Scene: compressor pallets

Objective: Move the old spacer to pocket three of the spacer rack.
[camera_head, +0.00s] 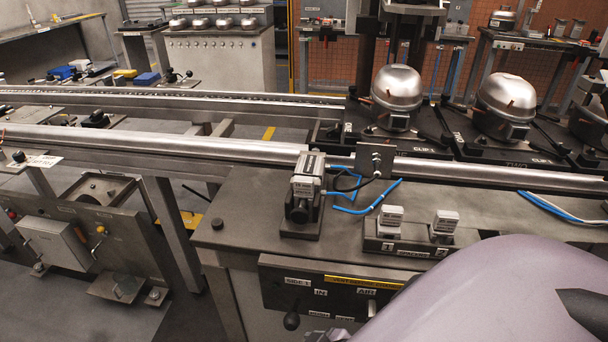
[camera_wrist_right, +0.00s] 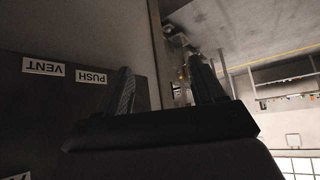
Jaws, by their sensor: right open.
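The spacer rack (camera_head: 411,247) is a low dark block on the steel bench. Two light grey labelled blocks, at left (camera_head: 390,217) and right (camera_head: 445,223), stand upright in it above the number plates 1 and 2. I cannot tell which block is the old spacer, and no pocket three can be made out; my arm covers the area just below and right of the rack. My right gripper (camera_wrist_right: 160,75) is open with nothing between its fingers in the right wrist view, beside a dark panel. My left gripper is not in view.
A silver block unit (camera_head: 306,187) on a black base stands left of the rack, with blue hoses (camera_head: 367,207) between them. The control panel (camera_head: 320,290) is on the bench front; a labelled panel (camera_wrist_right: 75,100) fills the wrist view's left. Domed compressors (camera_head: 398,92) stand behind the rail.

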